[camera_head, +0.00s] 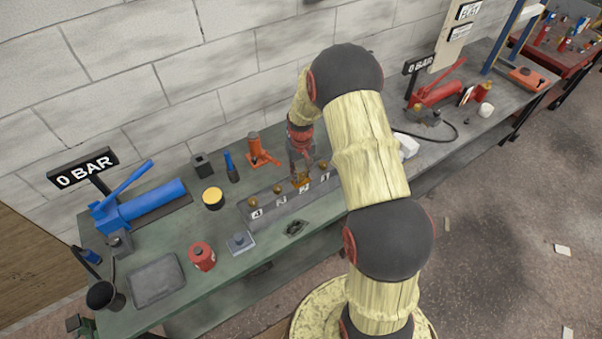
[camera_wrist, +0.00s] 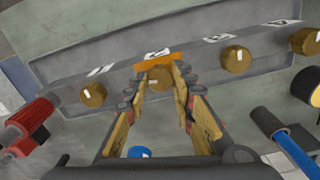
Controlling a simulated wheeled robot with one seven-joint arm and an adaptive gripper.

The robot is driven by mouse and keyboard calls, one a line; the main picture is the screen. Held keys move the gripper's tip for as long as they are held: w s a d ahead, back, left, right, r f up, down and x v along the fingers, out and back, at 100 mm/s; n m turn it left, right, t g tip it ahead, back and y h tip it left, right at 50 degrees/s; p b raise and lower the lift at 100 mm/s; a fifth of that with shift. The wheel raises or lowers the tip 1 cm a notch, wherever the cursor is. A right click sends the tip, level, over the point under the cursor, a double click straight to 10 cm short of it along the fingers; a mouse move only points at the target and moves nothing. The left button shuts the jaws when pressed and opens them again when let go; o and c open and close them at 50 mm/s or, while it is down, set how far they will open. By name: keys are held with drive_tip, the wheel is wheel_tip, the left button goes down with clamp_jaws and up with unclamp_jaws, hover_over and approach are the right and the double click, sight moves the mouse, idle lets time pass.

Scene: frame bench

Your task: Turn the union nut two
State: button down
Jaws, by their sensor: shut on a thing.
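Union nut two (camera_wrist: 160,78) is a round brass nut on the grey manifold block (camera_wrist: 125,85), beside the label 2, with an orange piece (camera_wrist: 158,62) along its far side. My gripper (camera_wrist: 161,82) has its two fingers closed on the nut's sides in the wrist view. In the head view my gripper (camera_head: 301,173) points down at the block, and its fingers and the orange piece mostly hide the nut. Nut one (camera_wrist: 93,95) is to the left in the wrist view. Nut three (camera_wrist: 236,60) and nut four (camera_wrist: 305,41) are to the right, each with a light mark.
A blue pump (camera_head: 140,207) with a 0 BAR sign (camera_head: 83,169) stands at the bench's left. An orange jack (camera_head: 262,152), a yellow-topped can (camera_head: 213,197) and a red can (camera_head: 202,256) surround the block. A red pump (camera_head: 436,92) stands farther right.

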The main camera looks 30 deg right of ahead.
sight(301, 175)
drive_tip(key=shift+n, duration=0.5)
drive_tip(key=c, duration=1.5)
unclamp_jaws()
wheel_tip(301, 175, up, 12)
